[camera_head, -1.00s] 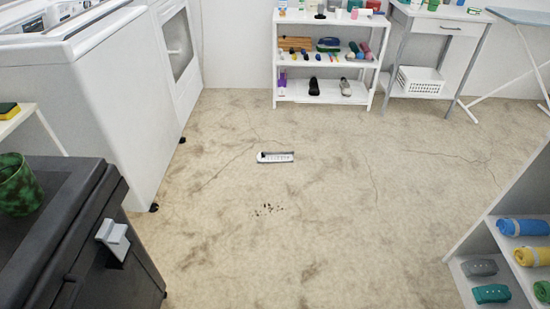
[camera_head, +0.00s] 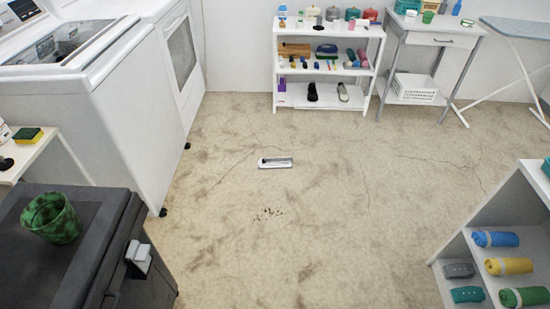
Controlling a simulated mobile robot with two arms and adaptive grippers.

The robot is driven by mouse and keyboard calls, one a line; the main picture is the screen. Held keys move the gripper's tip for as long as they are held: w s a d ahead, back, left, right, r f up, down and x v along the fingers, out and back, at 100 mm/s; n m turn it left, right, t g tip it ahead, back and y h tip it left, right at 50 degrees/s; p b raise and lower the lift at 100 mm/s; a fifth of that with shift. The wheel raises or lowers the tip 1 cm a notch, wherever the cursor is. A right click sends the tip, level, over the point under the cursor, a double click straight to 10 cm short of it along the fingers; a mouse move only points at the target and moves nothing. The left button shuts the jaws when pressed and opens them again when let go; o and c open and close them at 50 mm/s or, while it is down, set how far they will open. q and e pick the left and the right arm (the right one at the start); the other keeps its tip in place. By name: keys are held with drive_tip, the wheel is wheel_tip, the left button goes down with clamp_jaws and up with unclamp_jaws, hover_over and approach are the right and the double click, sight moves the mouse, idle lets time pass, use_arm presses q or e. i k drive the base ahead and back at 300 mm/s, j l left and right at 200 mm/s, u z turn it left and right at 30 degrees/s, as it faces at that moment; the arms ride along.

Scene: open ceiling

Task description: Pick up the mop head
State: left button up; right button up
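A small, flat, white and grey oblong object (camera_head: 275,163) lies on the floor near the middle of the view. It may be the mop head, but it is too small to tell for sure. Nothing touches it. Neither of my grippers is in view.
Open floor surrounds the object, with dark specks (camera_head: 268,214) nearer me. White washing machines (camera_head: 125,95) stand left, a dark cabinet (camera_head: 90,200) with a green bin (camera_head: 50,218) front left. A low shelf (camera_head: 452,238) holds rolled items front right. A white shelf unit (camera_head: 328,105) stands at the back.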

sight(266, 163)
drive_tip(key=i+l, duration=0.1)
drive_tip(key=i, duration=0.5)
drive_tip(key=i+l, duration=0.1)
drive_tip(key=i, duration=0.45)
drive_tip(key=i+l, duration=0.1)
drive_tip(key=i, duration=0.5)
